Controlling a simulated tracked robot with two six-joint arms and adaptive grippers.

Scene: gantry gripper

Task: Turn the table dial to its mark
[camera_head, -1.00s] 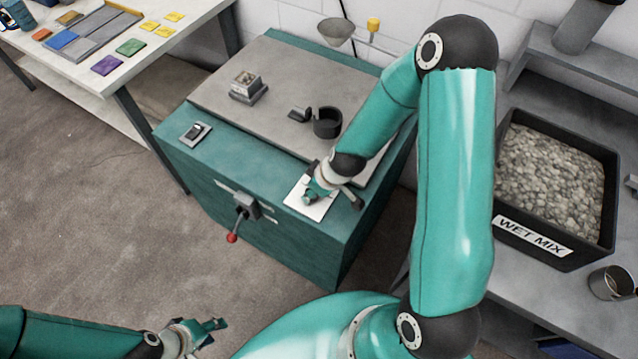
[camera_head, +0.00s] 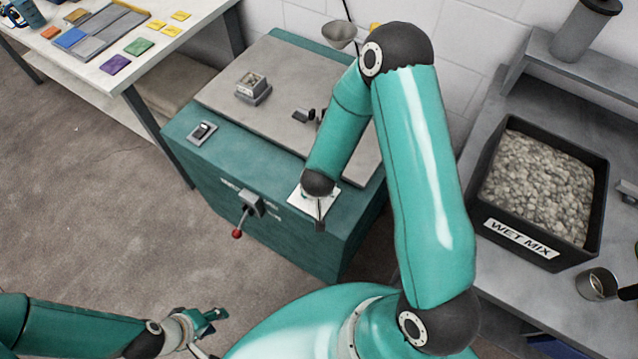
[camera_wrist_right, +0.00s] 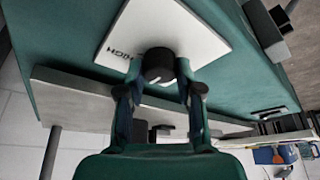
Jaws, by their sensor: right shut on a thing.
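The table dial is a dark round knob (camera_wrist_right: 159,66) with a white pointer line, on a white plate (camera_wrist_right: 205,30) that reads HIGH near one edge. In the head view, the plate (camera_head: 332,196) lies on the front of the teal machine's top, and my right wrist hides the knob. In the right wrist view, my right gripper (camera_wrist_right: 160,88) is shut on the knob, a finger on each side. The pointer slants; I cannot tell whether it meets a mark. My left gripper (camera_head: 213,322) is open and empty, low over the floor at bottom left.
The teal machine (camera_head: 240,165) carries a rocker switch (camera_head: 202,133), a small metal block (camera_head: 253,90) and a red-tipped lever (camera_head: 238,233) on its front. A table (camera_head: 85,78) with coloured pieces stands at top left.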

